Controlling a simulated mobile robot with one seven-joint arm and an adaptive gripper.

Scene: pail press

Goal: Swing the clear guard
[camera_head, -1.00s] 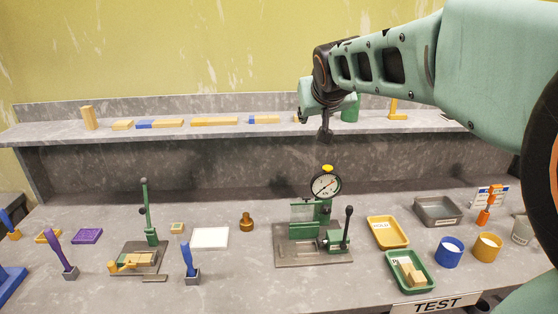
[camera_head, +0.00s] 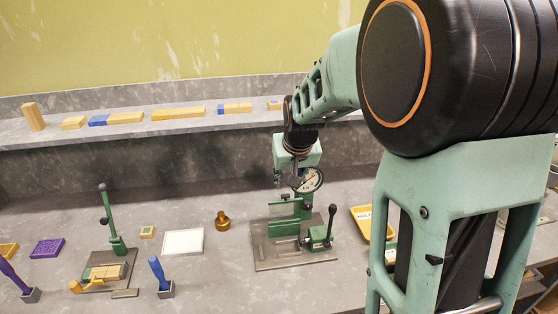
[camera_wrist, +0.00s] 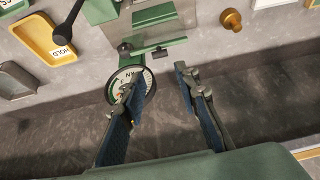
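The green press stands on a grey base plate (camera_head: 290,258) at the middle of the bench, with a round dial gauge (camera_head: 313,180) on top. Its clear guard (camera_head: 284,211) looks like a see-through greenish pane at the front left of the press; its edges are hard to make out. My gripper (camera_head: 288,182) is above the press, close to the gauge in the picture. In the wrist view my gripper (camera_wrist: 157,78) is open, with nothing between its fingers. The left finger overlaps the gauge (camera_wrist: 130,83); I cannot tell whether it touches. The black-knobbed lever (camera_head: 332,211) is upright at the right.
A yellow HOLD tray (camera_head: 362,212) lies right of the press. A brass knob piece (camera_head: 222,221) and a white pad (camera_head: 183,242) lie left of it. A second, smaller lever press (camera_head: 113,235) stands farther left. A shelf (camera_head: 60,138) with wooden blocks runs behind. My arm hides the right side.

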